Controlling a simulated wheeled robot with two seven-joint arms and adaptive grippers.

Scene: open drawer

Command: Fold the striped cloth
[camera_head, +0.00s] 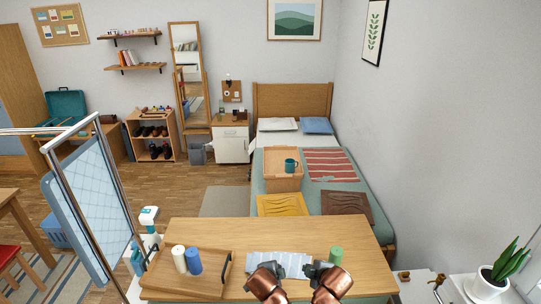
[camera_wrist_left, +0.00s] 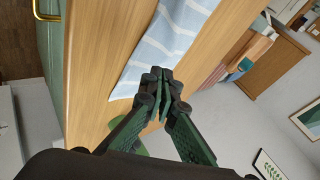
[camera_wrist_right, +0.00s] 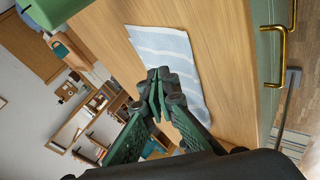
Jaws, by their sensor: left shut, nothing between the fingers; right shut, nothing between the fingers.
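The light blue and white striped cloth (camera_head: 290,259) lies flat on the wooden counter, in front of my grippers. It shows as a long piece in the left wrist view (camera_wrist_left: 178,38) and the right wrist view (camera_wrist_right: 172,50); I cannot tell how many layers it has. My left gripper (camera_head: 276,268) is shut and empty at the cloth's near side, its tips over or beside the cloth's edge (camera_wrist_left: 163,82). My right gripper (camera_head: 314,267) is shut and empty by the cloth's right end, its tips (camera_wrist_right: 159,82) against the cloth in the picture. Contact is unclear. The near cloth edge is partly hidden.
A green cylinder (camera_head: 336,254) stands close to my right gripper. A wooden tray (camera_head: 222,262) with a white cylinder (camera_head: 179,258) and a blue cylinder (camera_head: 194,262) is on the left.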

